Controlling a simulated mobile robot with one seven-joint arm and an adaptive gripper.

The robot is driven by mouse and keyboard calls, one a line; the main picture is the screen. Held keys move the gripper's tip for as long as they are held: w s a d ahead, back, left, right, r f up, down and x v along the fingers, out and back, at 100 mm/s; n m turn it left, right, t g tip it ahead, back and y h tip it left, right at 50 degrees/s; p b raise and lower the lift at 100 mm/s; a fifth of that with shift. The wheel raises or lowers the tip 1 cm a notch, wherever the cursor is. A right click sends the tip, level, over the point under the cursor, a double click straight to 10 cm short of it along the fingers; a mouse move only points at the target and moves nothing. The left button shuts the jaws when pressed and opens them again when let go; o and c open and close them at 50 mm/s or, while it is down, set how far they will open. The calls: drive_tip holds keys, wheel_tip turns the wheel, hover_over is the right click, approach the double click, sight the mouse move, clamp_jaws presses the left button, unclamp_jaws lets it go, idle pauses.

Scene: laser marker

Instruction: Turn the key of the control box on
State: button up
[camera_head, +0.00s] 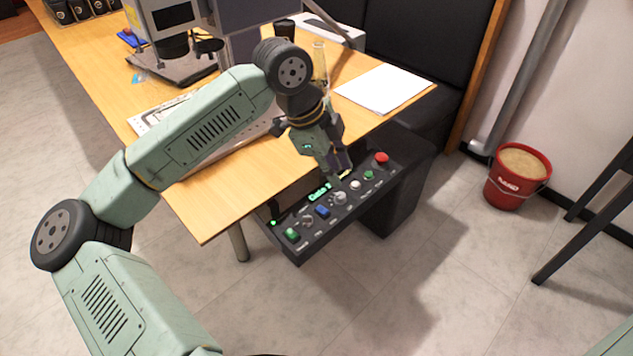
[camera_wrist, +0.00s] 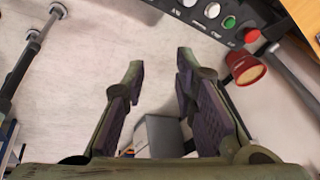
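The dark control box (camera_head: 318,232) sits at the table's right edge in the head view. Its sloped face has a green lit display (camera_head: 320,191), coloured buttons and two silver switch-like parts. One silver part (camera_head: 340,198) is near the middle, the other (camera_head: 307,220) further left. I cannot tell which holds the key. My gripper (camera_head: 343,174) is over the box's upper middle, near the display and white button (camera_head: 355,185). In the wrist view my gripper (camera_wrist: 160,70) is open and empty, fingers apart; part of the control box (camera_wrist: 205,28) shows at top right, outside the fingers.
A red emergency-type button (camera_head: 381,158) is at the box's right end. The wooden table (camera_head: 215,205) carries paper (camera_head: 385,88), a flask (camera_head: 319,62) and a machine (camera_head: 172,60). A red bucket (camera_head: 518,178) stands on the floor at right. Floor before the box is clear.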

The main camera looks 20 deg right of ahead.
sight(305, 217)
drive_tip(key=w+a+f+n+y, duration=0.3)
drive_tip(key=a+f+y, duration=0.1)
drive_tip(key=a+f, duration=0.15)
drive_tip(key=shift+t, duration=0.4)
wheel_tip(305, 217, down, 10)
drive_tip(key=p, duration=0.2)
drive_tip(key=shift+w+p, duration=0.15)
drive_tip(key=shift+p, duration=0.25)
drive_tip(key=shift+c, duration=0.3)
clamp_jaws()
